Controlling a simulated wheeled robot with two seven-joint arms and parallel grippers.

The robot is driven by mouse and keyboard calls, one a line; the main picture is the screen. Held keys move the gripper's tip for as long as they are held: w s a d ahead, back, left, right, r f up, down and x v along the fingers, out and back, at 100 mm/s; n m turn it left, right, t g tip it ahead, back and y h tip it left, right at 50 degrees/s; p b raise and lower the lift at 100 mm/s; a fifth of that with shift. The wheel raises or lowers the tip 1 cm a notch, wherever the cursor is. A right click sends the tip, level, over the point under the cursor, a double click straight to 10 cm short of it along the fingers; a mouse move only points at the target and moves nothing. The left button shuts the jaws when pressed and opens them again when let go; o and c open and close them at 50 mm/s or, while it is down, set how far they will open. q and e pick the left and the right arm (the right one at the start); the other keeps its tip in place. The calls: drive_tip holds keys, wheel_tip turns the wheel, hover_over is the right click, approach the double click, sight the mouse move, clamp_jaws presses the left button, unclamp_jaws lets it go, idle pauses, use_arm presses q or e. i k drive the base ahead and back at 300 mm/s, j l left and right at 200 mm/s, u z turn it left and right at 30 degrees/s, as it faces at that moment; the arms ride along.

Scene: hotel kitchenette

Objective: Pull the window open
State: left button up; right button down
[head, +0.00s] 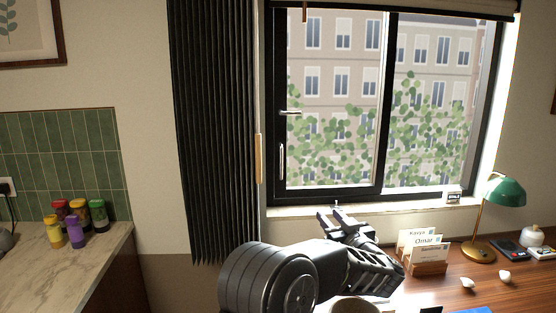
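The window (382,100) has a black frame and two panes, with a building and green foliage behind the glass. A horizontal light lever (290,113) and, below it, an upright pale handle (281,160) sit on the left pane's left frame bar. The left pane appears closed against the left side of the frame. My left gripper (329,212) is in front of and below the window, near the sill, to the right of and lower than the upright handle. Its fingertips look apart, with nothing seen between them. It is clear of the handle. My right gripper is out of view.
A dark pleated curtain (212,130) hangs left of the window. The desk (440,290) below holds a card holder (424,267), a green lamp (505,191) and small white items. Several colourful jars (74,232) stand on the left counter (85,262).

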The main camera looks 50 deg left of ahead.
sight(280, 190)
drive_tip(key=i+j, duration=0.1)
drive_tip(key=j, duration=0.25)
drive_tip(key=i+j, duration=0.15)
drive_tip(key=j, duration=0.15)
drive_tip(key=i+j, duration=0.1)
drive_tip(key=j, duration=0.25)
drive_tip(key=i+j, duration=0.1)
drive_tip(key=j, duration=0.25)
drive_tip(key=i+j, duration=0.15)
drive_tip(key=j, duration=0.2)
